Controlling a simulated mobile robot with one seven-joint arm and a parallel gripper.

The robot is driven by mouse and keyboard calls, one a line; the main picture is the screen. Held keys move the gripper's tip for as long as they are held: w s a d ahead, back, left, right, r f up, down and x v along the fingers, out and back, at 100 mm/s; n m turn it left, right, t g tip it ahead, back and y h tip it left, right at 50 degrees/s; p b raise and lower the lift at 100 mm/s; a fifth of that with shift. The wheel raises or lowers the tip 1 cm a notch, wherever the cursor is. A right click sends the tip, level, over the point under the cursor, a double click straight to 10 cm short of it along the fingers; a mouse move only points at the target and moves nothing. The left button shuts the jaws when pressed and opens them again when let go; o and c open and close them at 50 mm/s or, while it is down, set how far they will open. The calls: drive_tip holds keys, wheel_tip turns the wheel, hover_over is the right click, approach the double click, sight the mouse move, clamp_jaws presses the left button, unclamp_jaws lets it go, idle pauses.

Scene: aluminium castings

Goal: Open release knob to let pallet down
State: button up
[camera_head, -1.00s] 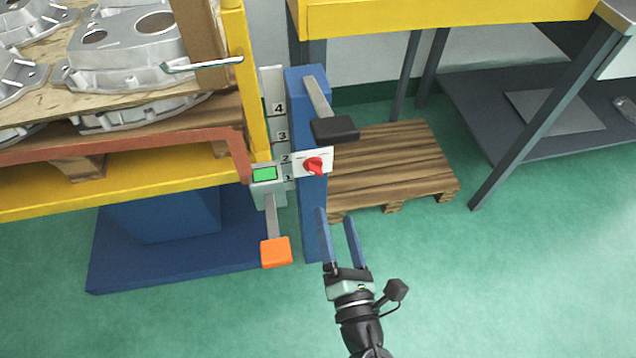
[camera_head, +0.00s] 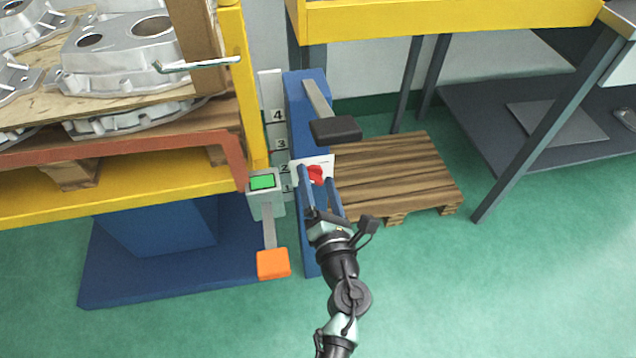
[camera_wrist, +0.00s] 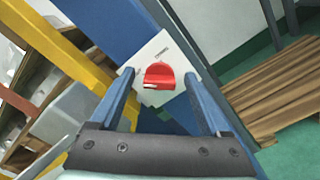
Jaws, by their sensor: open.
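The red release knob (camera_head: 316,175) sits on a white plate (camera_head: 299,166) on the blue post (camera_head: 303,93). In the wrist view the knob (camera_wrist: 160,75) shows between and beyond my fingertips, with the white plate around it. My gripper (camera_head: 319,177) is open, its two blue fingers pointing at the plate on either side of the knob. I cannot tell whether the fingers touch the plate. The loaded pallet (camera_head: 225,137), with its red-brown edge and aluminium castings (camera_head: 120,52), rests on the yellow lift frame (camera_head: 120,194) at the left.
A black-ended lever (camera_head: 336,129) juts out above the knob. A grey box with a green display (camera_head: 262,182) and an orange pedal (camera_head: 273,264) stand to the left. An empty wooden pallet (camera_head: 400,175) lies to the right. Green floor in front is free.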

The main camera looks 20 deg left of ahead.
clamp_jaws()
idle(0.5)
